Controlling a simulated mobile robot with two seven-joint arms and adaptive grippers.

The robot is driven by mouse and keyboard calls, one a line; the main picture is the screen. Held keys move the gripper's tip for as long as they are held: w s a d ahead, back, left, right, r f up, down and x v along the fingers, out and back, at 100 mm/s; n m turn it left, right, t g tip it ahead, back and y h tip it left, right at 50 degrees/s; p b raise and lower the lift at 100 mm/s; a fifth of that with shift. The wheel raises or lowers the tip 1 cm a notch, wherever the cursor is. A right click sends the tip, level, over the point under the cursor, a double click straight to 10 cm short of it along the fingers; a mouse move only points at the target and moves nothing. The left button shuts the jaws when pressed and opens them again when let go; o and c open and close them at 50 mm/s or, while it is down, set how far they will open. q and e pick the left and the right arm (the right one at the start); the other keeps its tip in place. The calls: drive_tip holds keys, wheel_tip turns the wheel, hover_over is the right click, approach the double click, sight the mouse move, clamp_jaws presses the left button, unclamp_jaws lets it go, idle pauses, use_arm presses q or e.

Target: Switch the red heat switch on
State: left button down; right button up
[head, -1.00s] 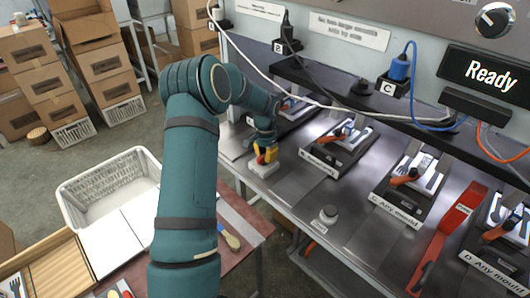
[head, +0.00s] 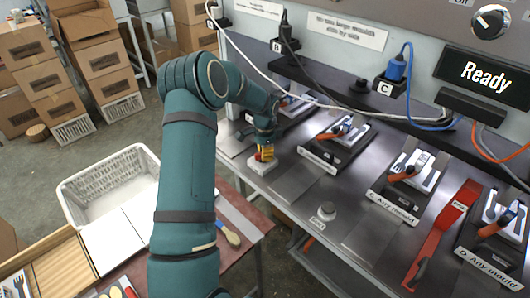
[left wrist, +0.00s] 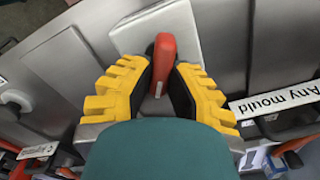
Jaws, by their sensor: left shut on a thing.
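The heat switch is a red lever (left wrist: 164,58) on a pale square base (left wrist: 160,35). In the head view the base (head: 257,169) sits on the metal bench near its front edge, and only a bit of red shows by my fingers. My left gripper (head: 265,153) points down over the base. In the left wrist view my left gripper (left wrist: 164,80) has its yellow and black fingers on both sides of the red lever, shut on it. The fingers hide part of the lever, and I cannot tell its on or off position. My right gripper is not in view.
Several moulding presses with orange handles, such as one (head: 338,137), stand along the bench. A display (head: 488,75) reads "Ready". A white basket (head: 75,200) stands left of my arm. Cables hang along the shelf behind.

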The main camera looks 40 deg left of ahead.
use_arm(q)
drive_tip(key=shift+s+f, duration=0.1)
drive_tip(key=c, duration=0.9)
unclamp_jaws()
wheel_tip(320, 180, up, 12)
drive_tip(key=shift+r, duration=0.1)
